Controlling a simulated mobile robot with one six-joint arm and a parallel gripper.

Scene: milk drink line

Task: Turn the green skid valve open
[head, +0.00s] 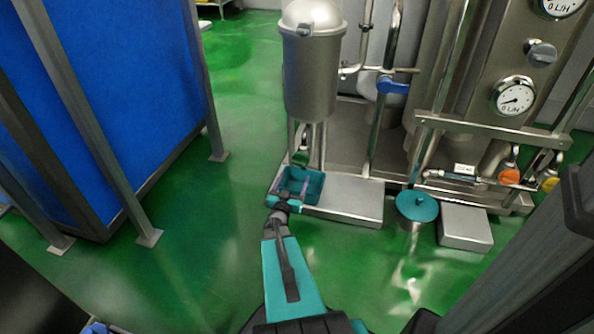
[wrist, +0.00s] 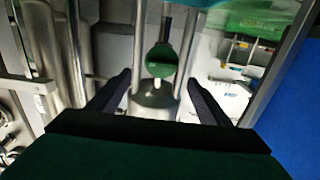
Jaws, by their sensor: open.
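The green skid valve (head: 300,158) sits low under the grey steel vessel, between its legs, in the head view. In the wrist view its round green handle (wrist: 162,62) shows near the middle, on a dark stem with a pale tip. My gripper (head: 293,180) is just below and in front of the valve in the head view. In the wrist view its two dark fingers stand apart, open and empty, on either side of the handle (wrist: 158,78). I see no contact between fingers and handle.
The steel vessel (head: 311,80) stands above. A blue valve handle (head: 393,86) and an orange one (head: 509,177) are to the right, with a teal-lidded bucket (head: 417,206). Green floor is clear at left.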

